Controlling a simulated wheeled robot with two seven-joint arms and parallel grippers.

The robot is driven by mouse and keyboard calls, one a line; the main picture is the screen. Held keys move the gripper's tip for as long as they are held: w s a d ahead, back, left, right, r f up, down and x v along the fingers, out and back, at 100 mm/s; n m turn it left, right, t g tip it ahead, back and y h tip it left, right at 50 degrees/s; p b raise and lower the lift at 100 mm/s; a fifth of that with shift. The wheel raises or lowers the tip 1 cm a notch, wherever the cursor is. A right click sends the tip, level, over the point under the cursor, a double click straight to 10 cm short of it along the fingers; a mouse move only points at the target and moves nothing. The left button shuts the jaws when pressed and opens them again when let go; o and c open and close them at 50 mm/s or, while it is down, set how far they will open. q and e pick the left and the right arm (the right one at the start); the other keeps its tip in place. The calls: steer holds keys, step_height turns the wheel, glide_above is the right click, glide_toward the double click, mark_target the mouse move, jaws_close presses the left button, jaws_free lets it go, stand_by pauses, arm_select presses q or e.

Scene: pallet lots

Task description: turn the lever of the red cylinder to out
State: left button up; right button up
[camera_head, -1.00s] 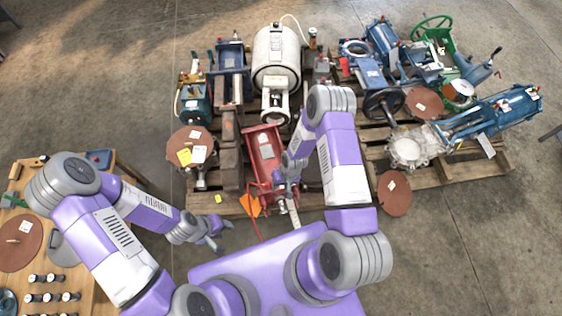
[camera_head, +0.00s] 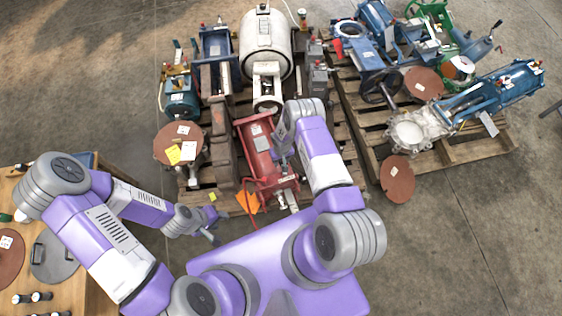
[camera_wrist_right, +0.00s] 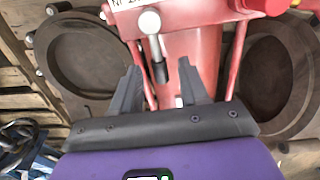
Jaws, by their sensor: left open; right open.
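The red cylinder (camera_head: 256,138) lies on the near pallet, left of my right forearm. In the right wrist view its red body (camera_wrist_right: 192,45) fills the upper middle. Its lever (camera_wrist_right: 154,45) has a pale round hub and a dark tip that points down in that picture, toward my gripper. My right gripper (camera_wrist_right: 160,84) is open, with one finger on each side of the lever's tip, and holds nothing. In the head view the right gripper (camera_head: 281,150) is over the cylinder, and the lever cannot be made out. My left gripper (camera_head: 211,236) is open and empty, away from the cylinder.
A white tank (camera_head: 266,45) stands behind the cylinder, and a rusty beam (camera_head: 222,145) lies to its left. Brown discs (camera_head: 178,140) and an orange tag (camera_head: 247,201) are nearby. A second loaded pallet (camera_head: 455,155) is at right. A wooden table (camera_head: 85,290) is at left.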

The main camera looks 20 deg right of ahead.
steer(key=shift+f, duration=0.3)
jaws_close()
